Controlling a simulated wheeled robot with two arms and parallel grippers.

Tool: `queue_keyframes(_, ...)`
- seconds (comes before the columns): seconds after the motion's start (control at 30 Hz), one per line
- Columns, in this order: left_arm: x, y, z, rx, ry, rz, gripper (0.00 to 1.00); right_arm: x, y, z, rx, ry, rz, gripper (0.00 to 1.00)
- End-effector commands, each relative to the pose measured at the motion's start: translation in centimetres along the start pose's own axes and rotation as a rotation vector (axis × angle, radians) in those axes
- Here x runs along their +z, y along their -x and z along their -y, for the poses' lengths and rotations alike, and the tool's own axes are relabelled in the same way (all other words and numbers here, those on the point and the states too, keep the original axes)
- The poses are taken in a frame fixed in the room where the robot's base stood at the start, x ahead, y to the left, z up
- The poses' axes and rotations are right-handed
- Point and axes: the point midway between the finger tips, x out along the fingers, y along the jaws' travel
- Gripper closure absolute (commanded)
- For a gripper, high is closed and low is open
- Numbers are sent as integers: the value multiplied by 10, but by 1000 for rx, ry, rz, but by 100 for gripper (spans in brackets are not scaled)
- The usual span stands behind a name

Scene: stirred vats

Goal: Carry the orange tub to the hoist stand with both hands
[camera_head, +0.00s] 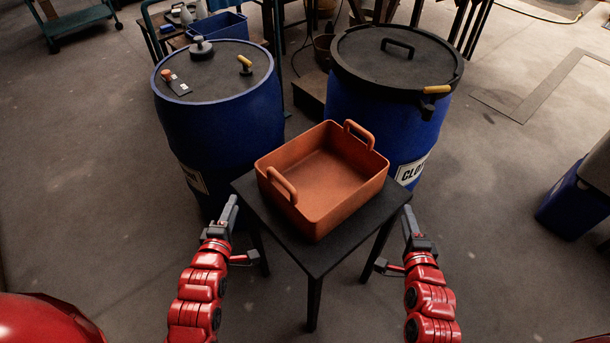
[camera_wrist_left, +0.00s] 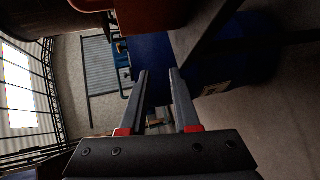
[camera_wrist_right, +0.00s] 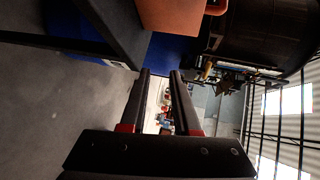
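The orange tub (camera_head: 322,178) is empty and rests on a small dark stand (camera_head: 297,245). It has two raised loop handles, one at its left end and one at its back right. My left gripper (camera_head: 231,205) is to the left of the stand, apart from the tub, and its fingers are open and empty in the left wrist view (camera_wrist_left: 160,75). My right gripper (camera_head: 408,215) is to the right of the stand, also apart from the tub, and is open and empty in the right wrist view (camera_wrist_right: 162,75). I cannot tell which thing is the hoist stand.
A blue vat (camera_head: 222,120) with a knob and yellow-handled valve stands behind left. Another blue vat (camera_head: 360,110) with a black lid (camera_head: 375,62) stands behind right. A blue bin (camera_head: 575,200) is at the far right. The floor is open on both sides.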

Motion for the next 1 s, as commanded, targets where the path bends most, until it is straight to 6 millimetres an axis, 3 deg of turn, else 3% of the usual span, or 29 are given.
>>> queue_keyframes(0.37, 0, -8, -2, 5, -3, 0, 70, 0, -8, 2, -6, 3, 0, 70)
queue_keyframes(1.0, 0, -124, -3, 7, -6, 1, 70, 0, -125, 2, -4, 6, 0, 70)
